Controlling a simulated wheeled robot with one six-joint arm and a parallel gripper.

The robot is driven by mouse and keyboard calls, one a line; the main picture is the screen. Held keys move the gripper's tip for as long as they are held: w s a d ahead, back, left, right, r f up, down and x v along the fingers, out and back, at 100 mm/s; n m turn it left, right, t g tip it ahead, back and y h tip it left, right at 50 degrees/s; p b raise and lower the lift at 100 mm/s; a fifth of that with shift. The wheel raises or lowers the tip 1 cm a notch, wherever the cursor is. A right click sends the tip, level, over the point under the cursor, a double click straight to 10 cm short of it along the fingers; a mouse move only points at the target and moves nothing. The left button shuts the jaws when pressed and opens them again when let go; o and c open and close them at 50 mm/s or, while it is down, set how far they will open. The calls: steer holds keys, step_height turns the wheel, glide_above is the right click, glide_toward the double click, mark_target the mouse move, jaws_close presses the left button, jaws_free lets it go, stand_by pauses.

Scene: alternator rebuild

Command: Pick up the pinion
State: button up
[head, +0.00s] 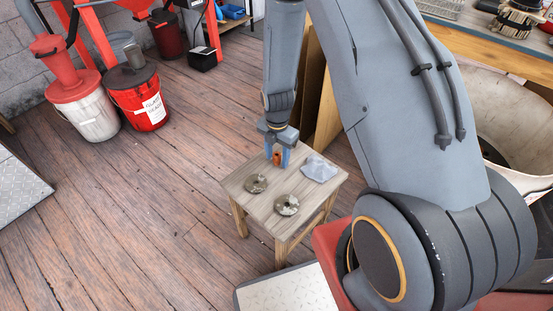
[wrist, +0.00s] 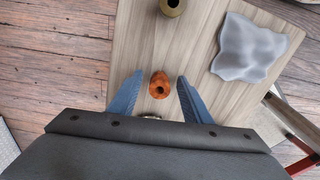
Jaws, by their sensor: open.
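A small orange-brown part with a dark hole in its top, which I take to be the pinion (wrist: 159,86), stands on the small wooden table (head: 238,184). In the head view the pinion (head: 277,158) shows between the fingers of my gripper (head: 278,155). My gripper (wrist: 156,98) is open and points down, one blue finger on each side of the pinion. In the wrist view a gap shows on both sides of it, and the fingers do not appear to touch it.
A crumpled grey cloth (head: 319,169) lies right of the pinion. Two round metal parts, one (head: 256,183) and another (head: 287,204), lie on the near side. A brass ring-like part (wrist: 173,5) stands at the wrist view's top edge. A red bucket (head: 139,98) stands on the floor.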

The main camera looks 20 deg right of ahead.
steer(key=shift+c, duration=0.3)
jaws_close()
